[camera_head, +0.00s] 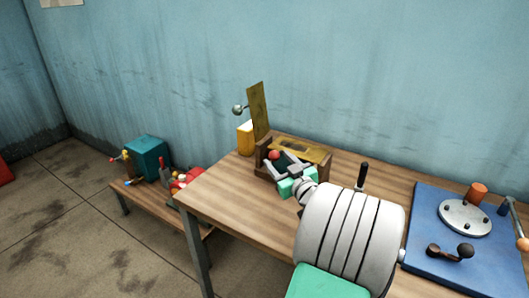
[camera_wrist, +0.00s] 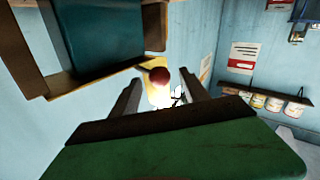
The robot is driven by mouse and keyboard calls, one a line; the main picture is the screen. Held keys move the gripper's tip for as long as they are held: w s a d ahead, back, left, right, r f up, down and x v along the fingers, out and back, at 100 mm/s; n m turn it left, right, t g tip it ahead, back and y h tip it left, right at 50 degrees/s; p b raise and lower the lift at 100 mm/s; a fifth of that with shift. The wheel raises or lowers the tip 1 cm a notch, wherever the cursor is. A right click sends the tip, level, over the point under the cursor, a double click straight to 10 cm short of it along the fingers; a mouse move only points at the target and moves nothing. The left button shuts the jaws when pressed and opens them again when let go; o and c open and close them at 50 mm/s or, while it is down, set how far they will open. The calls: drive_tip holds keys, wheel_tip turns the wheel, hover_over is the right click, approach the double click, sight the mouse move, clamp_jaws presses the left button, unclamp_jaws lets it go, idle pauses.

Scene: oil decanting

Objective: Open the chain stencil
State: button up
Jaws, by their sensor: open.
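A wooden box (camera_head: 262,162) sits at the back left of the table. One brass plate (camera_head: 258,108) stands upright at its left end, with a silver ball knob (camera_head: 238,109) on its far side. Another brass plate (camera_head: 294,147) lies flat on the box. I cannot tell which plate is the chain stencil. My gripper (camera_head: 282,164) is open over the front of the box. A red ball knob (camera_head: 274,155) is by its fingertips. In the wrist view the red knob (camera_wrist: 159,75) appears between the open fingers (camera_wrist: 160,88), without clear contact. The box's wooden frame (camera_wrist: 30,80) fills the upper left.
A yellow block (camera_head: 244,139) stands behind the box. A blue mat (camera_head: 440,262) with a metal disc (camera_head: 466,217) and handles lies at the right. A low bench (camera_head: 145,190) with a teal box (camera_head: 146,156) is at the left. Bare tabletop (camera_head: 235,205) lies front left.

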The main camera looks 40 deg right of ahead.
drive_tip(key=p+x, duration=0.1)
drive_tip(key=x, duration=0.5)
drive_tip(key=shift+w, duration=0.2)
drive_tip(key=shift+d+r, duration=0.1)
clamp_jaws()
idle(1.0)
